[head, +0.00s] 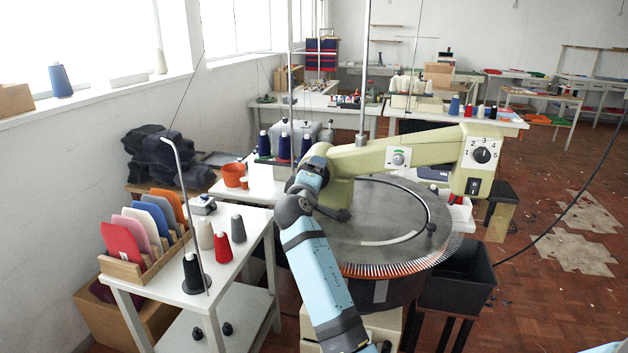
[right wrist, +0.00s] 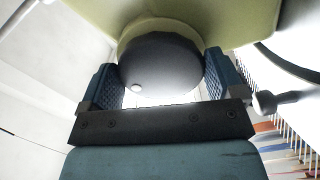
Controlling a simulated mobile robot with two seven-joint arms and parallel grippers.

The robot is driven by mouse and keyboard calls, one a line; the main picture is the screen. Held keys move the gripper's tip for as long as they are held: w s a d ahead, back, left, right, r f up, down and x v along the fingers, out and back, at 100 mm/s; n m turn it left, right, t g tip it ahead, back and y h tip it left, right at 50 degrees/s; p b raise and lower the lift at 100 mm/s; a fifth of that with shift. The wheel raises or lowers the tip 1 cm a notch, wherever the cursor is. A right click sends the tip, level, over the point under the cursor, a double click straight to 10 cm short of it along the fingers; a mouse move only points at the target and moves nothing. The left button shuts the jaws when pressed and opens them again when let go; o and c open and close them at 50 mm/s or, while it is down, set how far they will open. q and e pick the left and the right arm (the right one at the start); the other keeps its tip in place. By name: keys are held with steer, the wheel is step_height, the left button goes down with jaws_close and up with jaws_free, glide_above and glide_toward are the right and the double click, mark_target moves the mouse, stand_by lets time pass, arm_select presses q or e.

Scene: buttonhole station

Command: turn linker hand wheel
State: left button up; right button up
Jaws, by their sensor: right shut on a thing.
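The linker (head: 395,154) is a pale green machine arm over a round grey dial plate (head: 375,215) with a ring of fine points along its rim. The hand wheel (right wrist: 160,62) is a dark round disc with a small light knob, at the back end of the machine arm. My right gripper (head: 313,170) is at that end. In the right wrist view its two blue padded fingers (right wrist: 161,82) stand on either side of the wheel, shut on it. In the head view my wrist and gripper largely hide the wheel. My left gripper is not in view.
A white side table (head: 240,252) on the left holds yarn cones and a wooden rack (head: 150,262) of coloured knit pieces. An orange pot (head: 235,175) stands behind. A control box with a dial (head: 476,160) ends the machine arm.

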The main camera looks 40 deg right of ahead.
steer(key=shift+f, duration=0.1)
steer(key=o, duration=0.7)
steer(key=v, duration=0.7)
steer(key=shift+s+a, duration=0.15)
steer(key=shift+a, duration=0.1)
